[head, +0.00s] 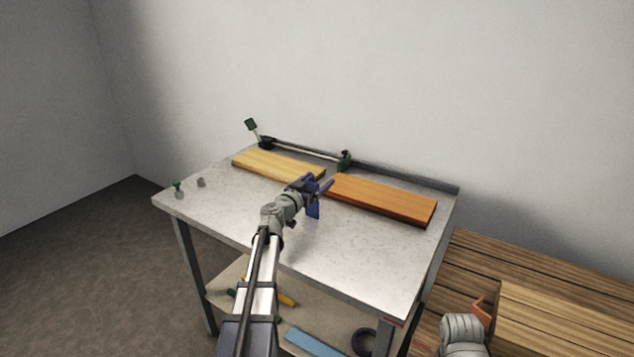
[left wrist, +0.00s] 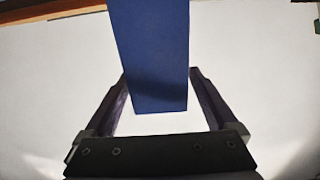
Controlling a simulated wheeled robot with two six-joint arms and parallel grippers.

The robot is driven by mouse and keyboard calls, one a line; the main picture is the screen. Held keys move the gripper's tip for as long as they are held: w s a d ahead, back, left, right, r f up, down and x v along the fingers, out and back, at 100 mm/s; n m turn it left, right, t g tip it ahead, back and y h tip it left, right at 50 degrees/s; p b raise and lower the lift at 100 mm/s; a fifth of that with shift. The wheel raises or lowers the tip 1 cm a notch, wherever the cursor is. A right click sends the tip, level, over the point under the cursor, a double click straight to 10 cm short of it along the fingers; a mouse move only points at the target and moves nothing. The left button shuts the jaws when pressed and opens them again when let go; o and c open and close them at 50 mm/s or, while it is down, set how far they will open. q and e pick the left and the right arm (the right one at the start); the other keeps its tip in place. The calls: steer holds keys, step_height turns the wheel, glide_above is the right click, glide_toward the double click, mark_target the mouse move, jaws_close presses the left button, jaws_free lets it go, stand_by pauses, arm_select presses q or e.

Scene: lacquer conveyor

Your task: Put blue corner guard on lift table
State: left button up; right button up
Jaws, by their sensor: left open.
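The blue corner guard (head: 313,207) is above or on the metal workbench, at the tip of my left arm in the head view. My left gripper (head: 319,188) is open there, with its fingers on either side of the guard. In the left wrist view the blue guard (left wrist: 152,60) runs down between the two dark fingers, with a gap on each side. A slatted wooden surface (head: 560,312) is at the lower right of the head view; I cannot tell whether it is the lift table. My right gripper does not show.
A yellow board (head: 277,165) and an orange-brown board (head: 382,198) lie along the back of the workbench (head: 350,262). A bar clamp (head: 305,150) lies behind them. Small knobs (head: 178,189) are at the left corner. The front right of the top is clear.

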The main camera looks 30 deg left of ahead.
mark_target(311, 188)
arm_select(q)
steer(key=shift+s+r, duration=0.15)
steer(key=shift+s, duration=0.1)
steer(key=s, duration=1.1)
steer(key=shift+s+a, duration=0.25)
steer(key=shift+a, duration=0.2)
steer(key=shift+o, duration=0.5)
steer(key=shift+s+a+f+b, duration=0.15)
steer(key=shift+s+f+b, duration=0.05)
steer(key=shift+f+b, duration=0.25)
steer(key=shift+w+d+f, duration=0.1)
steer(key=shift+w+d, duration=0.1)
steer(key=shift+w, duration=1.8)
steer(key=shift+w+d+f, duration=0.1)
steer(key=shift+w+d, duration=0.1)
steer(key=shift+w, duration=1.75)
steer(key=shift+r, duration=0.1)
steer(key=shift+s, duration=0.1)
steer(key=shift+c, duration=0.2)
jaws_close()
